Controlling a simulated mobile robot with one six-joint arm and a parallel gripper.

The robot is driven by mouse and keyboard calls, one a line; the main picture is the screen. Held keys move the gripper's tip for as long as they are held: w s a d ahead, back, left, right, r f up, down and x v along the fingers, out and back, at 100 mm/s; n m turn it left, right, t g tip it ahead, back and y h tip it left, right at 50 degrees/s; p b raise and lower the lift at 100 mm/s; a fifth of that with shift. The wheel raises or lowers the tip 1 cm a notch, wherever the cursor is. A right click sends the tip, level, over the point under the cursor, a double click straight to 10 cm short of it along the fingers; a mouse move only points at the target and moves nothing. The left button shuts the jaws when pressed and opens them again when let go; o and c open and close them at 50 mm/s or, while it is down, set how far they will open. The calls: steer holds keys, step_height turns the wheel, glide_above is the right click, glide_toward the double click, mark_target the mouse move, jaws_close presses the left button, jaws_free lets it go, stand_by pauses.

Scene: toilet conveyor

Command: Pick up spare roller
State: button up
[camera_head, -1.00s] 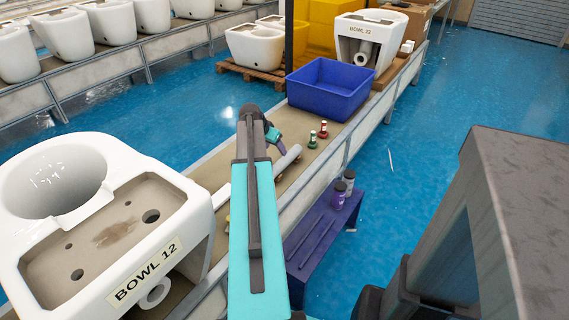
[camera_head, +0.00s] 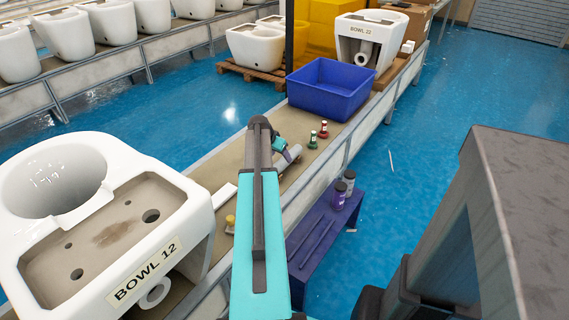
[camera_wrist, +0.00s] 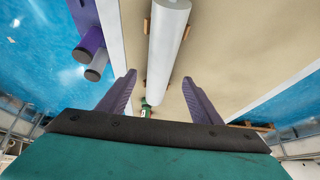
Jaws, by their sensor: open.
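The spare roller (camera_head: 292,154) is a plain grey cylinder on the tan conveyor belt, largely hidden behind my arm in the head view. In the wrist view the roller (camera_wrist: 168,45) runs lengthwise up the picture, with small brown blocks beside it. My gripper (camera_wrist: 160,80) is open, its two purple fingers apart with the roller's near end between their lines of sight. The fingers do not visibly touch it. In the head view my gripper (camera_head: 281,143) is over the belt and partly hidden.
A red-topped and a green-topped small item (camera_head: 318,133) stand on the belt before a blue bin (camera_head: 330,88). BOWL 12 (camera_head: 100,210) stands at left. A yellow-topped item (camera_head: 230,222) is near it. A purple bench (camera_head: 312,238) with two dark-lidded jars (camera_head: 343,188) is alongside.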

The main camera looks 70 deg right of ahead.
mark_target(283, 159)
steer(key=shift+x, duration=2.55)
steer(key=shift+a, duration=0.1)
jaws_close()
steer(key=shift+r, duration=0.1)
steer(key=shift+r, duration=0.85)
steer(key=shift+s+a+r, duration=0.15)
steer(key=shift+r, duration=0.75)
steer(key=s+a+r, duration=0.1)
steer(key=s+a, duration=0.9)
steer(key=a, duration=0.1)
steer(key=shift+s+r, duration=0.15)
steer(key=shift+s, duration=0.25)
